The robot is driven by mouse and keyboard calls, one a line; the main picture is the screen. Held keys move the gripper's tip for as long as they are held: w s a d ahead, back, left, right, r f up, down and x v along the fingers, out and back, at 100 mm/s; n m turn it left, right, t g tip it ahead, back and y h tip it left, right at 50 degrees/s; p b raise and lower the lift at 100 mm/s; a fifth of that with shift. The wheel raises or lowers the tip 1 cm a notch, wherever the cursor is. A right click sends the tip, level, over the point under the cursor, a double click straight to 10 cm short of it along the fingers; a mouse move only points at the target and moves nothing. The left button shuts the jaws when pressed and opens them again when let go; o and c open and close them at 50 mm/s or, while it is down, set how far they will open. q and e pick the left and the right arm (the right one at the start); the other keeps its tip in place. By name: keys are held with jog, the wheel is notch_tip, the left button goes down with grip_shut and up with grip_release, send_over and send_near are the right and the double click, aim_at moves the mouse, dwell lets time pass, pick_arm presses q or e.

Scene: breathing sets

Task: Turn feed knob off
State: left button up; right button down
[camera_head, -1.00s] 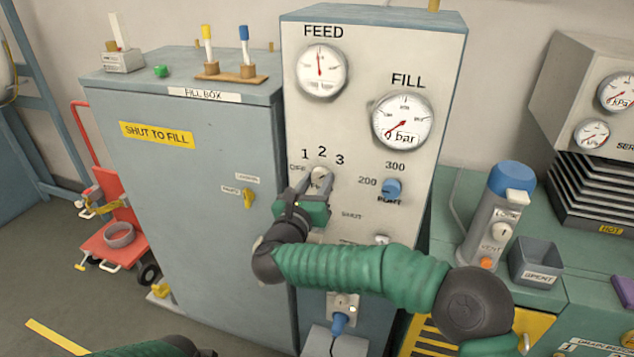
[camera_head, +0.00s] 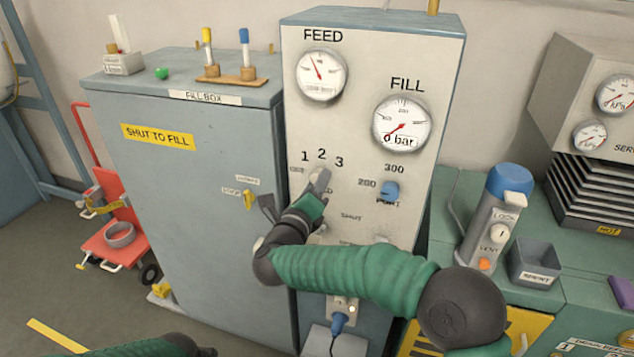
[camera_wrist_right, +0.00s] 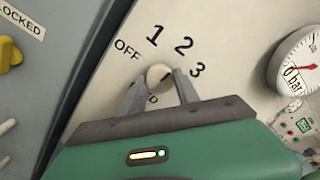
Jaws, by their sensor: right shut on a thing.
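The FEED gauge (camera_head: 321,74) needle leans up and left. My left gripper is not in view.
The FILL gauge (camera_head: 402,122) reads near zero. The fill box (camera_head: 185,210) with a yellow latch (camera_head: 249,199) stands to the left. A green bench (camera_head: 455,215) is at the right.

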jog(key=n+p, duration=0.5)
jog(key=n, duration=0.4)
jog(key=n+p, duration=0.4)
jog(key=n, duration=0.5)
jog(key=shift+f+n+p, duration=0.2)
jog(key=shift+n+p, duration=0.1)
jog(key=shift+p, duration=0.1)
jog(key=shift+s+f+n, duration=0.1)
jog(key=shift+f+n, duration=0.05)
jog(key=shift+n, duration=0.15)
jog(key=c, duration=1.1)
grip_release()
jog(key=shift+c, duration=0.2)
jog(key=shift+o, duration=1.2)
jog(key=shift+a, duration=0.1)
jog(key=shift+r, duration=0.2)
